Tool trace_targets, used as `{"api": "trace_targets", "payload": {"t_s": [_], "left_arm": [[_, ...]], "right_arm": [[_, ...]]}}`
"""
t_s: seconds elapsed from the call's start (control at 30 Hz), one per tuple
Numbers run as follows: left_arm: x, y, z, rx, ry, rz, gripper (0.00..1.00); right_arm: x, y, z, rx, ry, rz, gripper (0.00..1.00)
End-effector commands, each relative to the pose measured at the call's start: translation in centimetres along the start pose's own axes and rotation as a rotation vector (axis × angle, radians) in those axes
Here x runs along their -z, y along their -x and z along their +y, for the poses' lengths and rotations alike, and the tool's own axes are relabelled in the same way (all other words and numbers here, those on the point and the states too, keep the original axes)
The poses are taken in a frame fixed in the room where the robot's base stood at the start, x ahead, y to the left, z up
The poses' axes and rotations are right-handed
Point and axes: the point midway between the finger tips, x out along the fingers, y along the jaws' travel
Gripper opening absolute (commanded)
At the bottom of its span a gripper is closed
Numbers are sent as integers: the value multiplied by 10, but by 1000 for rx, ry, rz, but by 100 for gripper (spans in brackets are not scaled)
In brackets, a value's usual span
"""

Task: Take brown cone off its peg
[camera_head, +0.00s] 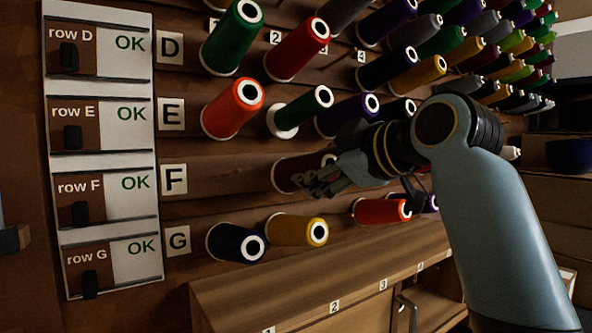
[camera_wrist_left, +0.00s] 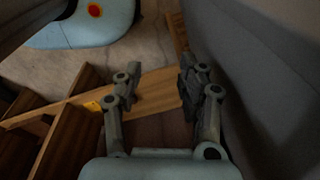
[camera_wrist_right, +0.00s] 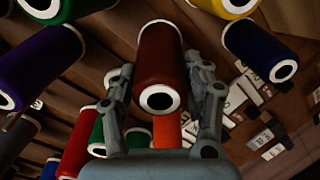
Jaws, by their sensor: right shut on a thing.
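The brown cone (camera_head: 287,172) sticks out from the wall in row F, partly hidden behind my right gripper (camera_head: 322,180). In the right wrist view the brown cone (camera_wrist_right: 161,62) lies between the two fingers, its white-ringed end facing the camera. My right gripper (camera_wrist_right: 161,85) is shut on it. The peg is hidden, so I cannot tell how far the cone sits on it. My left gripper (camera_wrist_left: 160,88) shows in the left wrist view with its fingers apart and nothing between them.
In row G below hang a navy cone (camera_head: 235,243), a yellow cone (camera_head: 297,230) and a red cone (camera_head: 378,211). An orange cone (camera_head: 232,108) and a green cone (camera_head: 303,110) hang above in row E. A wooden ledge (camera_head: 300,280) juts out below.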

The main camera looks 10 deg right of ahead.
Motion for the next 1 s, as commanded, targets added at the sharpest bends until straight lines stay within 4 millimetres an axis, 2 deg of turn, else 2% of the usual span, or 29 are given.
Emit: {"api": "trace_targets", "payload": {"t_s": [0.8, 1.0], "left_arm": [[4, 30, -4, 3, -1, 2, 40], [4, 34, -5, 2, -1, 2, 40]], "right_arm": [[-3, 73, -2, 1, 3, -5, 22], [-3, 84, -2, 1, 2, -1, 22]]}}
